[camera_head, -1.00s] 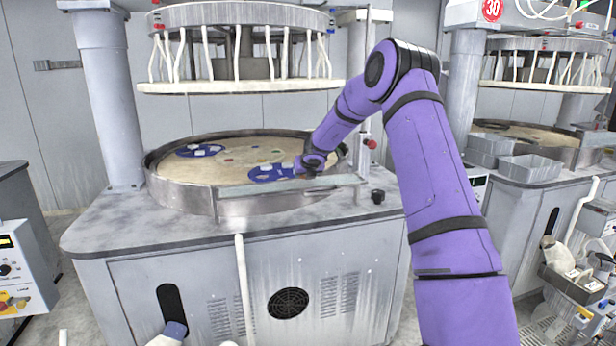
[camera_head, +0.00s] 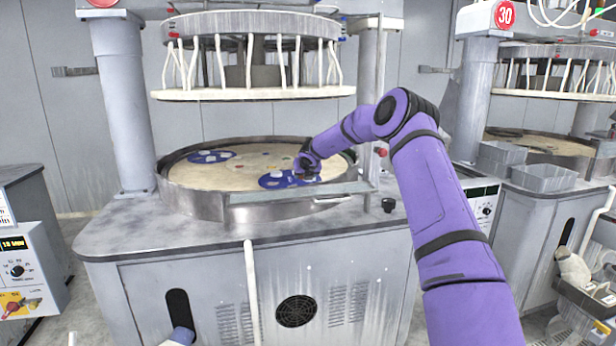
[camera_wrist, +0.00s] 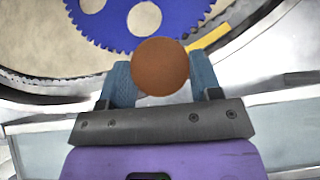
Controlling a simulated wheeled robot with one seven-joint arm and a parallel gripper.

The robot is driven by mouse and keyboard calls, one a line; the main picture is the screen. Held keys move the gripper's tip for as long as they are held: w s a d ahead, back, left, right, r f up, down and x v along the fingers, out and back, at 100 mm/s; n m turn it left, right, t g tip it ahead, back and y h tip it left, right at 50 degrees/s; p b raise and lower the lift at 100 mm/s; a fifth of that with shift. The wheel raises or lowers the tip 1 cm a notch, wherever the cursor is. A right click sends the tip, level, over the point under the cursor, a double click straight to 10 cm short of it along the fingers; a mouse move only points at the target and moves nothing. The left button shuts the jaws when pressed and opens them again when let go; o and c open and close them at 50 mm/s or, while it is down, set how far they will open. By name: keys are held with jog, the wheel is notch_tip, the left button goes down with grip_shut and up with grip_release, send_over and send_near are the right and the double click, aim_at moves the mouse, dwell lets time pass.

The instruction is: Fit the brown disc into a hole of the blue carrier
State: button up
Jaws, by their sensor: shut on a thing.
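The brown disc (camera_wrist: 160,66) is between the two blue fingers of my gripper (camera_wrist: 163,84) in the wrist view. My gripper is shut on it. The toothed blue carrier (camera_wrist: 125,38) lies on the pale platen just beyond the disc, with light round areas in it, one directly above the disc in the picture. The disc overlaps the carrier's near edge in this view; its height above it I cannot tell. In the head view my gripper (camera_head: 305,166) is over the right side of the near blue carrier (camera_head: 272,182), and the disc is not discernible.
A second blue carrier (camera_head: 210,157) lies at the platen's back left. Small coloured pieces lie on the pale platen (camera_head: 215,176) between them. The metal rim (camera_head: 210,207) surrounds the platen, with a bar at the front. The ring-shaped upper head (camera_head: 250,94) hangs above.

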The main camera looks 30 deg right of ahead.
jog(key=shift+w+d, duration=0.1)
jog(key=shift+w, duration=3.15)
jog(key=shift+w+f, duration=1.4)
jog(key=shift+f, duration=0.3)
jog(key=shift+w+f, duration=0.1)
jog(key=shift+f, duration=1.5)
jog(key=shift+f, duration=0.25)
